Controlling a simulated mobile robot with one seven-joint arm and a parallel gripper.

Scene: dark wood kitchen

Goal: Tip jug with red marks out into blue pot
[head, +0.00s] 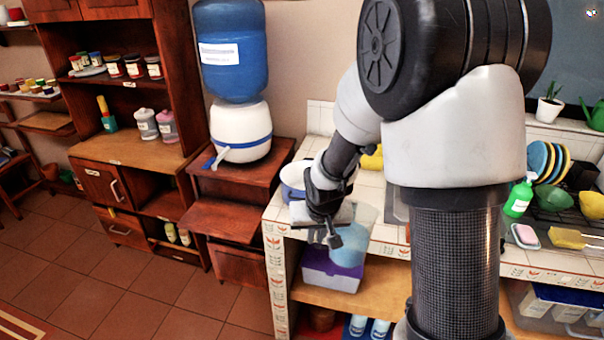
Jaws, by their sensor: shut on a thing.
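My gripper (332,238) points down at the front edge of the tiled counter. It is shut on a clear, bluish jug (353,246), which hangs just in front of the counter edge. My gripper hides part of the jug. I cannot make out red marks on it or tell its exact tilt. A blue and white round pot (291,181) stands on the counter's left end, behind and left of my gripper. My wrist covers its right side, and its inside is hard to see.
The tiled counter (385,233) has a purple-lidded box (331,272) on the shelf below. A water dispenser (240,132) stands on a wooden cabinet to the left. A green soap bottle (519,196) and dish rack are on the right. Floor at left is clear.

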